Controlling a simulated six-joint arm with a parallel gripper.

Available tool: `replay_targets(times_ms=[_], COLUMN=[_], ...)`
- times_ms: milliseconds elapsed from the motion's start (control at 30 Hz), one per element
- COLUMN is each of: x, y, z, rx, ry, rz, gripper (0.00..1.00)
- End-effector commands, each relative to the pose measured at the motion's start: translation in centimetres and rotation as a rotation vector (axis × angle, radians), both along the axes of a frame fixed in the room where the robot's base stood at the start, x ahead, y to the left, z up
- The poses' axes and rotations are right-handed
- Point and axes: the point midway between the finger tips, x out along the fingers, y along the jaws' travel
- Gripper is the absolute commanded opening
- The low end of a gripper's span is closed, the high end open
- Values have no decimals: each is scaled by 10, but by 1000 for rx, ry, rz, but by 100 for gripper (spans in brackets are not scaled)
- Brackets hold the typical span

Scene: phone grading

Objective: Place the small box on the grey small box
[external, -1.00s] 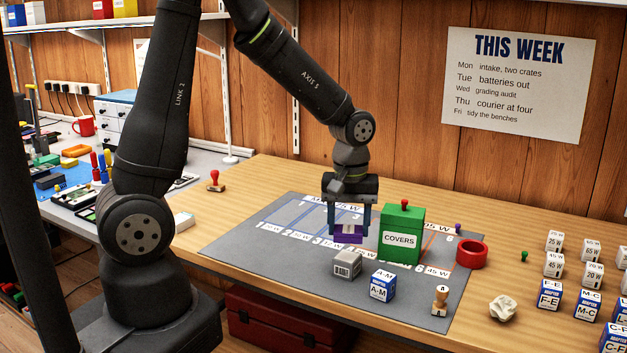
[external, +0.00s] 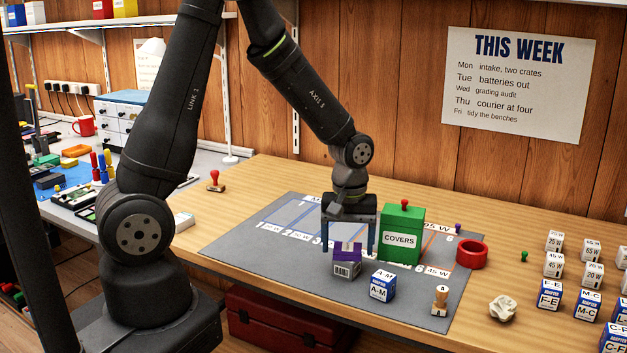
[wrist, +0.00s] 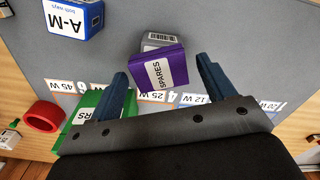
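The small purple box (external: 347,251), labelled SPARES in the wrist view (wrist: 160,72), rests on top of the grey small box (external: 346,270). It looks turned a little relative to the grey box and covers most of its top. In the wrist view, part of the grey box (wrist: 157,40) with its barcode shows past the purple box's edge. My gripper (external: 348,246) is open just above and behind the boxes. Its blue fingers stand apart on both sides of the purple box, with visible gaps in the wrist view (wrist: 165,80).
The green COVERS box (external: 401,240) stands close to the right of my gripper. The grey mat (external: 240,242) is clear at left.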

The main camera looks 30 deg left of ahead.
Motion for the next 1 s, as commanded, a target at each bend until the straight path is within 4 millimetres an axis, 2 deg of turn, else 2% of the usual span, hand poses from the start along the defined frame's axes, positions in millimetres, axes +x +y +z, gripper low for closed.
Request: replay_targets(times_ms=[233, 367, 467, 800, 1000], x=[0, 0, 1, 1, 0], y=[0, 0, 0, 0, 0], z=[1, 9, 23, 91, 117], rx=[0, -1, -3, -3, -1], ry=[0, -2, -4, -4, -1], rz=[0, 0, 0, 0, 0], gripper=[75, 75, 75, 75, 75])
